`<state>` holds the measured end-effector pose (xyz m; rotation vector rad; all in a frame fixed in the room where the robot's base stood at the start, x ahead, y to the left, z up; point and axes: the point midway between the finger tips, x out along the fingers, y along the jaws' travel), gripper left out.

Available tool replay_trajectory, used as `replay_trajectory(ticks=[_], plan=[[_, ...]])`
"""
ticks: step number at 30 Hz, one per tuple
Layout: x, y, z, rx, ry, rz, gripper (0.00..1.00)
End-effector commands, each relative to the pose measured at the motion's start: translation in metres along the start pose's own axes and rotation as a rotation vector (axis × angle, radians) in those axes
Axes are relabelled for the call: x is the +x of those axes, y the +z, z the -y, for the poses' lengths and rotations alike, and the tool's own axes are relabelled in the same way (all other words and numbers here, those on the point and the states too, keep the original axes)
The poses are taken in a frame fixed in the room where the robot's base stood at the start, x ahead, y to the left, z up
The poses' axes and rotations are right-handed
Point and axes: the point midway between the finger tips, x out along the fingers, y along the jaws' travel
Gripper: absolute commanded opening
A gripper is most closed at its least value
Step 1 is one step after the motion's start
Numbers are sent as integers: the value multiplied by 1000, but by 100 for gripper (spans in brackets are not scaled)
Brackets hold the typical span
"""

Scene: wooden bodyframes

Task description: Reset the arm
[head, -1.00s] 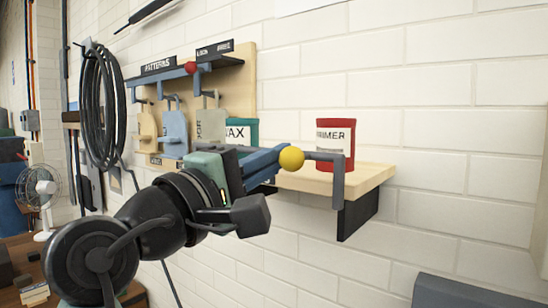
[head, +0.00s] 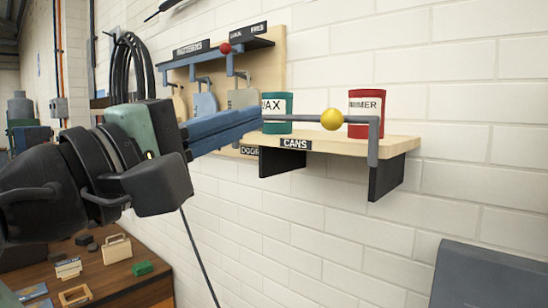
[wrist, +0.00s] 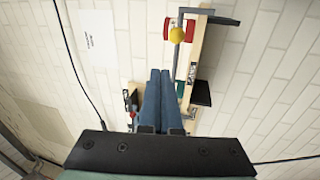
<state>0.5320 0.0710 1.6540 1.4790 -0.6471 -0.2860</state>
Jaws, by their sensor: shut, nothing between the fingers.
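My gripper (head: 258,119) is shut, with its blue fingers together and nothing between them. Its tips point right, in front of the teal WAX can (head: 276,112). In the head view they overlap the left end of a grey bar that carries a yellow ball (head: 332,119); whether they touch it I cannot tell. In the wrist view the closed fingers (wrist: 160,72) stand left of the shelf and short of the yellow ball (wrist: 177,35).
A wall shelf (head: 400,143) labelled CANS holds the WAX can and a red can (head: 367,104). A pattern board (head: 274,72) with hanging pieces is behind left. A wooden table (head: 122,280) is lower left. A grey box-like surface (head: 490,272) is lower right.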

Motion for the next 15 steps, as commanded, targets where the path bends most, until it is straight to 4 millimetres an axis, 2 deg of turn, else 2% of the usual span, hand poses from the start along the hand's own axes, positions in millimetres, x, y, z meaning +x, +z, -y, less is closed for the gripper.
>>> replay_trajectory(ticks=[4, 8, 11, 15], plan=[[16, 7, 16, 251, 37, -116, 0], [22, 22, 24, 648, 74, -302, 0], [14, 42, 20, 974, 86, -458, 0], [-8, 75, 8, 1370, 72, -665, 0]])
